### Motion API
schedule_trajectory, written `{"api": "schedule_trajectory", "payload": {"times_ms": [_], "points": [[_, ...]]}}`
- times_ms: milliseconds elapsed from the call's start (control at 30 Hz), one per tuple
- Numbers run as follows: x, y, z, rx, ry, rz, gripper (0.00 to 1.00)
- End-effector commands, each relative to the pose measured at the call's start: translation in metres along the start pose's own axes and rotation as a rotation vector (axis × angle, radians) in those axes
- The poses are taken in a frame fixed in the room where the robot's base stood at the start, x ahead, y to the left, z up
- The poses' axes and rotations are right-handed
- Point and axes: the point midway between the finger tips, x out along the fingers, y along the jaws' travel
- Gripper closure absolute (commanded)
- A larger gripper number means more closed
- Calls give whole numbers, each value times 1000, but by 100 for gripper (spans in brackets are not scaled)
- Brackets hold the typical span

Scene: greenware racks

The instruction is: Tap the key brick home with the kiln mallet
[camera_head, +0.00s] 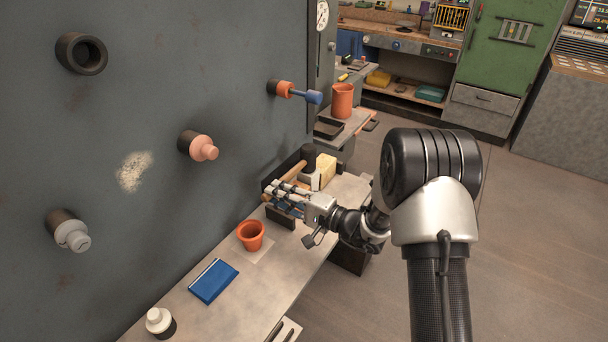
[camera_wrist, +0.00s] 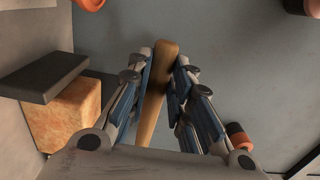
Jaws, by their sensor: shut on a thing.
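My gripper (camera_head: 275,196) is over the far part of the bench by the grey wall. In the wrist view its fingers (camera_wrist: 160,95) are closed around a wooden handle, which I take to be the kiln mallet's (camera_wrist: 158,85). In the head view the handle (camera_head: 294,172) slants up toward a dark cylindrical piece (camera_head: 308,153); whether that is the mallet's head is unclear. A pale yellow block (camera_head: 326,170) stands beside it and shows as a tan block in the wrist view (camera_wrist: 68,115). I cannot tell which piece is the key brick.
The wall carries an empty dark socket (camera_head: 82,54) and sockets with a pink plug (camera_head: 204,149), a white plug (camera_head: 72,236) and an orange-and-blue plug (camera_head: 300,92).

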Motion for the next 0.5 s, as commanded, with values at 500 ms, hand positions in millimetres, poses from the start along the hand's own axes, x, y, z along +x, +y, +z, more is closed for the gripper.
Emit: {"api": "schedule_trajectory", "payload": {"times_ms": [500], "points": [[0,-80,-1,-16,1,-13,100]]}}
